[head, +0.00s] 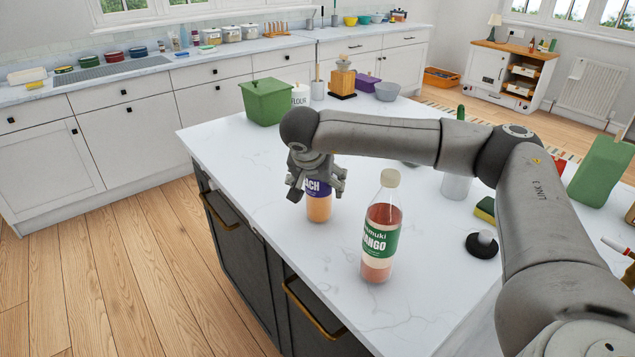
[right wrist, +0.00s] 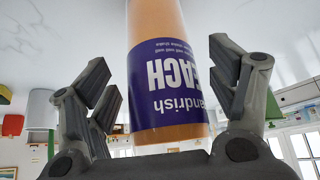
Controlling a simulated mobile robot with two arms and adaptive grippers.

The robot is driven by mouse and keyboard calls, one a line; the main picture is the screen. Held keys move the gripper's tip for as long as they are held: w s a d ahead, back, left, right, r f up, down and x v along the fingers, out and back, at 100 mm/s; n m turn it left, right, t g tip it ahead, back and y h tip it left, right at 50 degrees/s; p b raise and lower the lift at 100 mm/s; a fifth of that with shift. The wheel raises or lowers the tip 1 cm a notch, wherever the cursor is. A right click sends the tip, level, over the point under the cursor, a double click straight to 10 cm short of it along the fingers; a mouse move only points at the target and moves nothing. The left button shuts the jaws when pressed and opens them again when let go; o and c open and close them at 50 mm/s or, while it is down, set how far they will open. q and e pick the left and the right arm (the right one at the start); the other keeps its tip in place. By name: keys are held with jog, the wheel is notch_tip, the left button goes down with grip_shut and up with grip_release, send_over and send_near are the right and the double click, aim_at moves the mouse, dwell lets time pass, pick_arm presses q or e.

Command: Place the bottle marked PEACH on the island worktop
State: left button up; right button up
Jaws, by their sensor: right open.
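The bottle marked PEACH (head: 319,207), orange with a purple label, stands upright on the white island worktop (head: 268,178). My right gripper (head: 318,185) is at its upper part in the head view and hides its top. In the right wrist view the PEACH bottle (right wrist: 168,75) stands between the two spread fingers of my right gripper (right wrist: 165,85), with a gap on each side. A bottle with a green MANGO label (head: 381,235) and a cream cap stands upright on the worktop, nearer and to the right. My left gripper is not in view.
A green tub (head: 267,101), a flour canister (head: 300,95), a purple box (head: 367,82) and a grey bowl (head: 387,91) stand at the island's far end. A black round object (head: 482,244) and a sponge (head: 486,209) lie on the right. The worktop's left strip is clear.

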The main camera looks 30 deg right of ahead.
jog(key=shift+r, duration=0.1)
jog(key=b+v, duration=0.2)
jog(key=v, duration=1)
